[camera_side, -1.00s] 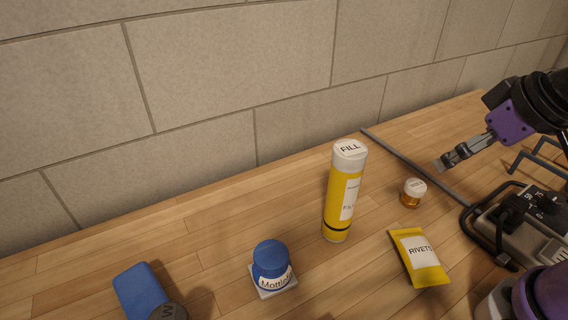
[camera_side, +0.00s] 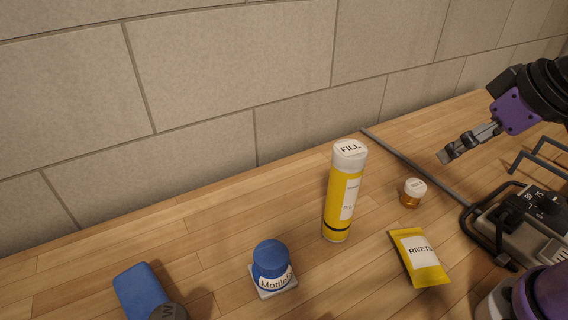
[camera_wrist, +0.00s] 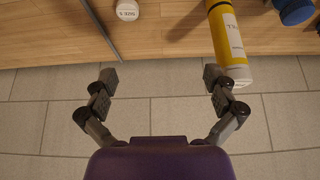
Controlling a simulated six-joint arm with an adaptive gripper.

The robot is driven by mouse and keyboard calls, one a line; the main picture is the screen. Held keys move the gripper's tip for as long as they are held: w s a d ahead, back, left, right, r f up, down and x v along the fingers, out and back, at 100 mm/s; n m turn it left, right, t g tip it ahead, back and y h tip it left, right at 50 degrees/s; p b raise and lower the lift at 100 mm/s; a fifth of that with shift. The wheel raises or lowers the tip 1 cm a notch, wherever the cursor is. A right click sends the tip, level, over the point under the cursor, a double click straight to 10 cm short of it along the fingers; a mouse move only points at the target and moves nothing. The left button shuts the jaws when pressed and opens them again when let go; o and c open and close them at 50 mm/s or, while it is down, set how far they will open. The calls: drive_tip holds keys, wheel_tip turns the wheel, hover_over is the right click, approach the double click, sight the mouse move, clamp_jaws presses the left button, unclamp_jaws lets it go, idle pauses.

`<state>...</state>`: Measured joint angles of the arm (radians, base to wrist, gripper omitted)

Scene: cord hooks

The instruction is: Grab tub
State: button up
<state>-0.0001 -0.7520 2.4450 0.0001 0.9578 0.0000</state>
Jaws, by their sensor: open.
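A round blue tub (camera_side: 271,262) with a blue lid and a white label stands upright on a small white square at the front centre. In the wrist view a blue thing, likely this tub (camera_wrist: 296,11), is cut off at the top right. A small amber jar (camera_side: 411,193) with a white lid stands at the right; its lid (camera_wrist: 127,10) shows at the top of the wrist view. My gripper (camera_side: 446,156) is in the air at the right, beyond the amber jar and apart from everything. In the wrist view its fingers (camera_wrist: 160,76) are spread and empty.
A tall yellow FILL tube (camera_side: 343,195) stands between the blue tub and amber jar. A yellow RIVETS pouch (camera_side: 419,258) lies in front. A grey bar (camera_side: 415,166) crosses the table. A blue block (camera_side: 139,288) lies front left. A block wall (camera_side: 230,75) stands behind.

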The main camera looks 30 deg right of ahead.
wheel_tip(320, 180, up, 4)
drive_tip(key=n+g+y, duration=0.2)
drive_tip(key=n+g, duration=0.1)
drive_tip(key=n, duration=0.5)
hover_over(272, 254)
drive_tip(key=s, duration=0.3)
drive_tip(key=f, duration=0.1)
drive_tip(key=d+x, duration=0.1)
drive_tip(key=x, duration=0.3)
drive_tip(key=s+d+x, duration=0.1)
drive_tip(key=x, duration=0.4)
drive_tip(key=d+f+x, duration=0.1)
drive_tip(key=x, duration=0.4)
drive_tip(key=shift+s+a+f, duration=0.1)
drive_tip(key=shift+s+f, duration=0.05)
drive_tip(key=shift+s, duration=0.15)
drive_tip(key=x, duration=0.3)
drive_tip(key=w+x, duration=0.1)
drive_tip(key=x, duration=0.1)
drive_tip(key=shift+f, duration=0.3)
drive_tip(key=c, duration=1.2)
